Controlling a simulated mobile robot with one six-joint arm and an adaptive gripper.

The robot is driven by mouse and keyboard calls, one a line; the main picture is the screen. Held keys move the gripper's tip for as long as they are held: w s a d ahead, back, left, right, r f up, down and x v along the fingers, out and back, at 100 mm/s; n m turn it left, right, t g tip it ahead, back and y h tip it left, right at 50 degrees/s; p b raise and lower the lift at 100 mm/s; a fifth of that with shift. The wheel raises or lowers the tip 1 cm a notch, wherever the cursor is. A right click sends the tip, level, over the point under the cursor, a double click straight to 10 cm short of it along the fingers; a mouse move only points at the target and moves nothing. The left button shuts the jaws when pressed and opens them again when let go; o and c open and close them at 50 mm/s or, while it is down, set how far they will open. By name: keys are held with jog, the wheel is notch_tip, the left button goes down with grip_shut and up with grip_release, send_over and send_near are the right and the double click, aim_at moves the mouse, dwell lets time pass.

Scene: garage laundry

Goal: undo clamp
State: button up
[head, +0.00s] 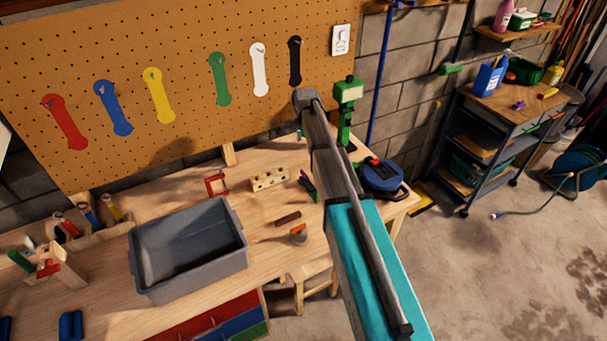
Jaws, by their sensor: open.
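A small red C-shaped piece (215,185), which looks like a clamp, stands on the wooden bench left of a drilled wooden block. Another red piece (47,269) sits on a small wooden assembly (66,277) at the bench's left, with a green part beside it; I cannot tell which is the task's clamp. My arm crosses the picture from the lower right up to the middle. My gripper does not show.
A grey open bin (186,292) takes up the bench's front middle. A drilled wooden block (269,179) and a blue tool (381,176) lie behind and right. A pegboard (190,40) with coloured hanging tools rises behind. A cart (505,112) stands at right; the floor between is mostly clear.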

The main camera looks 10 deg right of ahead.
aim_at(305, 174)
jog(key=shift+f+b, duration=6.55)
jog(key=shift+f, duration=0.2)
jog(key=shift+a, duration=0.1)
jog(key=c, duration=0.9)
jog(key=shift+o, duration=0.2)
jog(key=shift+s, duration=0.1)
jog(key=shift+n, duration=0.4)
jog(key=n, duration=1.1)
jog(key=shift+n, duration=0.4)
